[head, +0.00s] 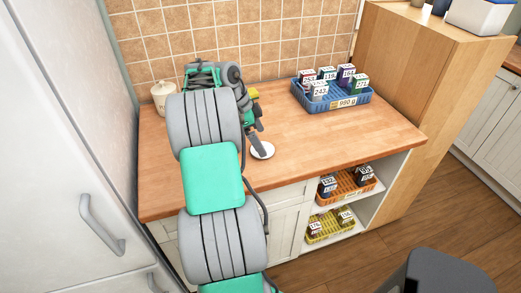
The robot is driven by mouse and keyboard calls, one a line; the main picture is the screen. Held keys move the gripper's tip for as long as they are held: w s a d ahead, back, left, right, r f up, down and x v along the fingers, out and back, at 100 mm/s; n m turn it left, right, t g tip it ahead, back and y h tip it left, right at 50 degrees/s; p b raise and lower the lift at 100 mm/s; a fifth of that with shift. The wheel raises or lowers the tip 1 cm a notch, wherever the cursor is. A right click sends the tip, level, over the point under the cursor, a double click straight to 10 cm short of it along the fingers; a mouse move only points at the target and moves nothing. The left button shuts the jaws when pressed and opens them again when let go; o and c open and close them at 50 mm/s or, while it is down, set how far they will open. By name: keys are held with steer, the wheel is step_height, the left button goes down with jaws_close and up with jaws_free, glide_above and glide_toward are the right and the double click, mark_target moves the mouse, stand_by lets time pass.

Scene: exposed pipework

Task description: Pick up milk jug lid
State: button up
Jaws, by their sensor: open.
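A small round white object, which looks like the milk jug lid (262,150), lies on the wooden counter just right of my arm. My gripper (257,132) is over the counter close to this lid, its dark fingers pointing down toward it. The jaws are open, with nothing seen between them. My arm's large grey and green links hide part of the counter and part of the gripper. I cannot tell whether the fingers touch the lid.
A blue basket (333,103) with several labelled items stands at the counter's back right. A cream lidded jar (161,96) stands at the back left. A tiled wall closes the back, a fridge (70,150) the left, a wooden cabinet (405,110) the right. The counter's right front is clear.

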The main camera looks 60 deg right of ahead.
mark_target(263, 143)
steer(key=x, duration=0.4)
steer(key=shift+w+d, duration=0.1)
steer(key=shift+w, duration=0.1)
steer(key=c, duration=1.4)
steer(key=shift+r, duration=0.15)
